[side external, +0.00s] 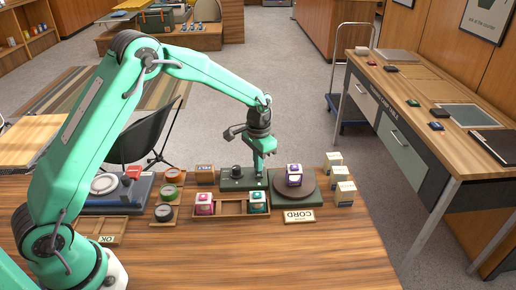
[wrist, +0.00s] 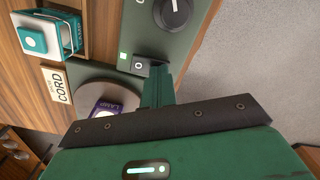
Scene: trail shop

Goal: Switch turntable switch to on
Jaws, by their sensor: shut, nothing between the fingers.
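The turntable switch (wrist: 142,66), a small dark rocker with a light mark, sits on the dark green control panel (wrist: 150,35). A large black knob (wrist: 174,15) is on the same panel, and a small bright green square (wrist: 123,55) is beside the switch. The panel also shows in the side view (side external: 232,184). My gripper (wrist: 156,86) is shut and empty, its tips right at the switch's edge; I cannot tell whether they touch it. In the side view my gripper (side external: 259,170) points down over the panel's right part and hides the switch.
The round turntable (side external: 313,200) carries a purple-and-white lamp box (side external: 293,174). A wooden tray (side external: 233,209) holds a red and a teal box. Pale boxes (side external: 344,193) stand on the right. The front counter is clear.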

